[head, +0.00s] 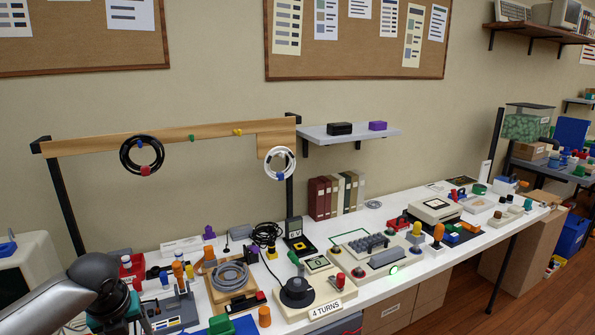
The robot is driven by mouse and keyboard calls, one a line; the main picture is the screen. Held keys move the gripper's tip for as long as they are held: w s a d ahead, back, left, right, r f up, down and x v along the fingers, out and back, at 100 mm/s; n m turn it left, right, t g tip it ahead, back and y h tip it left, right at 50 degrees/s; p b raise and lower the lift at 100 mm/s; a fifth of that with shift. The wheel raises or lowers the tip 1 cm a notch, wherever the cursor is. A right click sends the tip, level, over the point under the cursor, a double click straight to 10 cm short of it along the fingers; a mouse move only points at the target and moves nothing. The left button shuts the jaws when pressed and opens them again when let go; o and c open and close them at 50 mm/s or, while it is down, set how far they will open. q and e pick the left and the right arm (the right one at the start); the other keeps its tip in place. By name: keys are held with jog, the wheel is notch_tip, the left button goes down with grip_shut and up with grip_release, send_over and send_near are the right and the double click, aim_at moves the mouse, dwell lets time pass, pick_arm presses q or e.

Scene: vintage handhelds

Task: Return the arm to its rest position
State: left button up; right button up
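A grey and black link of my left arm (75,290) reaches in from the lower left corner, over the left end of the white workbench (375,293). Its dark joint hides part of the bench there. I cannot make out the fingers of my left gripper. No part of my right arm or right gripper shows. Close to the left arm's joint lie a grey fixture with orange and blue parts (176,305) and a red container (131,266).
A wooden beam (90,145) with a black ring (142,155) and a white ring (280,163) spans above the bench. A "4 TURNS" device (325,308) and a panel with a lit green button (393,268) crowd the front. A small shelf (350,136) hangs behind.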

pick_arm(q)
jog(key=s+d+f+n, duration=0.1)
jog(key=s+f+n, duration=0.3)
jog(key=f, duration=0.5)
jog(key=s+d+f+n, duration=0.1)
jog(key=s+f+n, duration=0.1)
jog(key=f+n, duration=0.6)
jog(key=s+d+f+n, duration=0.1)
jog(key=s+f+n, duration=0.2)
jog(key=f, duration=0.8)
jog(key=s+d+f+n, duration=0.3)
jog(key=s+f+n, duration=0.1)
jog(key=s, duration=0.7)
jog(key=s+d+f+n+g+h+b, duration=0.1)
jog(key=s+d+f+n, duration=0.3)
jog(key=s, duration=0.7)
jog(key=s+d+f+n+g, duration=0.1)
jog(key=s+d+f+n, duration=0.2)
jog(key=s+f, duration=0.5)
jog(key=s+n, duration=0.1)
jog(key=s, duration=0.2)
jog(key=shift+s+d+n, duration=0.2)
jog(key=shift+s+n, duration=0.2)
pick_arm(e)
jog(key=shift+w+f, duration=0.3)
jog(key=shift+f, duration=0.4)
